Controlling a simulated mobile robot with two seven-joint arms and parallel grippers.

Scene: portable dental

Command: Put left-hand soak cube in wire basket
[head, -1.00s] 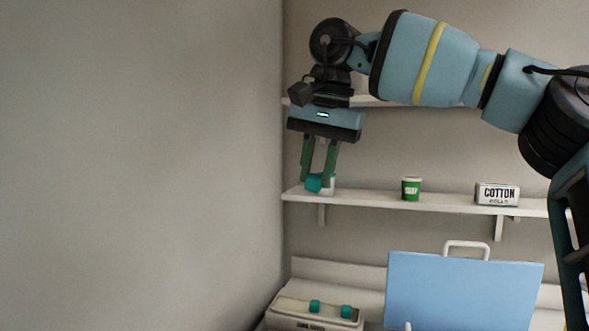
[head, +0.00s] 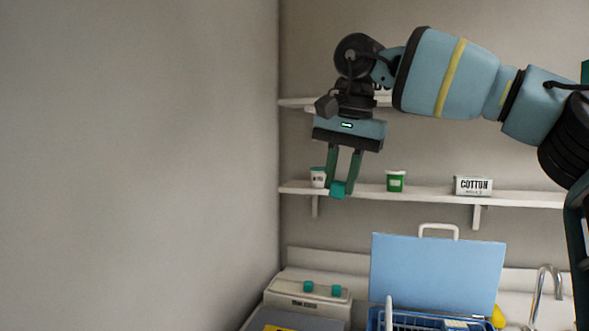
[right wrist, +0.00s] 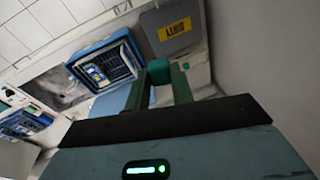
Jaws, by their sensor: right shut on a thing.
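My right gripper (head: 343,184) is shut on a teal cube (head: 338,189), held in front of the middle shelf, just right of a white cup. In the right wrist view the cube (right wrist: 159,71) sits between the fingertips of my gripper (right wrist: 160,84). A blue case with an upright lid (head: 436,273) stands below and to the right. A dark blue wire basket (head: 415,320) shows at its front, cut off by the lower edge. In the right wrist view the basket (right wrist: 108,64) lies in the open case. My left gripper is not in view.
The middle shelf (head: 430,196) bears the white cup (head: 318,177), a green cup (head: 395,181) and a cotton rolls box (head: 473,186). A pale box (head: 308,300) with two teal pieces on top stands below. A faucet (head: 540,290) is at right.

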